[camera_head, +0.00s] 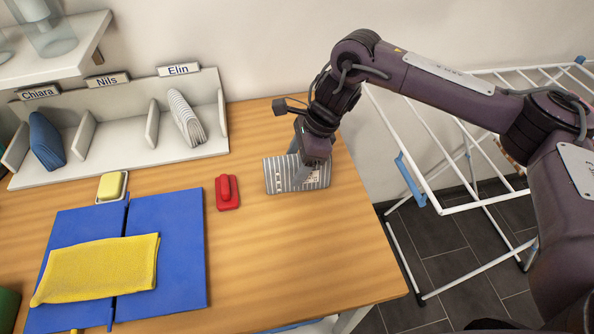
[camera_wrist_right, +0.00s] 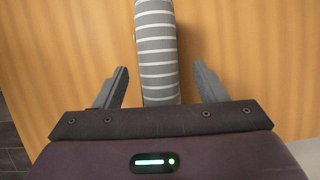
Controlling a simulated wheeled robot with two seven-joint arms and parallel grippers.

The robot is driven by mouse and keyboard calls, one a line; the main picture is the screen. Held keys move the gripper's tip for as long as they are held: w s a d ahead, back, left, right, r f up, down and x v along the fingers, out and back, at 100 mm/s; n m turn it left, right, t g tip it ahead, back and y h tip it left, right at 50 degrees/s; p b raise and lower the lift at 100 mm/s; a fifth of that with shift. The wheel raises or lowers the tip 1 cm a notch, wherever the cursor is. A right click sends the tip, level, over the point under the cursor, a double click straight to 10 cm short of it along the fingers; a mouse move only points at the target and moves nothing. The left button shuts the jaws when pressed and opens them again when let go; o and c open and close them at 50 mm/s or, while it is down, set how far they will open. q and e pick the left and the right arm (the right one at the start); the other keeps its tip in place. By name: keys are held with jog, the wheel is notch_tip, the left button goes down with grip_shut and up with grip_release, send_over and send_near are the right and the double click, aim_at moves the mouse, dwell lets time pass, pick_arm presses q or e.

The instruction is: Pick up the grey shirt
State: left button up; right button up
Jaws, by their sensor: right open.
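The grey shirt (camera_head: 281,175) is a folded bundle with white stripes, lying on the wooden table near its right part. My right gripper (camera_head: 308,178) points down over it in the head view and hides part of it. In the right wrist view the shirt (camera_wrist_right: 157,45) runs as a narrow striped strip between the two spread fingers of the right gripper (camera_wrist_right: 161,72). There is a gap on each side, and the gripper is open and holds nothing. My left gripper is not in view.
A blue folding board (camera_head: 180,240) bears a yellow cloth (camera_head: 95,270). A red object (camera_head: 227,193) and a yellow block (camera_head: 111,185) stand nearby. A labelled rack (camera_head: 120,155) at the back holds blue and striped folded garments. A white drying rack (camera_head: 470,205) is at right.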

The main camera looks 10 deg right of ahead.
jog(key=c, duration=1.2)
jog(key=shift+r, duration=0.1)
